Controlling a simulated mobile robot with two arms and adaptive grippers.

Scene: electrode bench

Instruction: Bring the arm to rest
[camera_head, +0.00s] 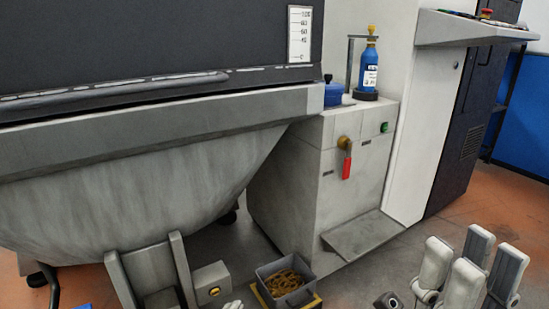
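My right gripper (469,266) shows at the bottom right, with several pale grey finger parts pointing up. The finger parts stand apart with gaps between them, and I see nothing held there. The floor lies beyond it. The lower part of this gripper is cut off by the frame's bottom edge.
A grey machine with a sloped tub (140,180) fills the left. A grey cabinet (300,190) carries a red-handled valve (346,163) and a blue bottle (369,70). A bin (265,272) of brass-coloured pieces and an upright grey bracket (181,268) stand low in front.

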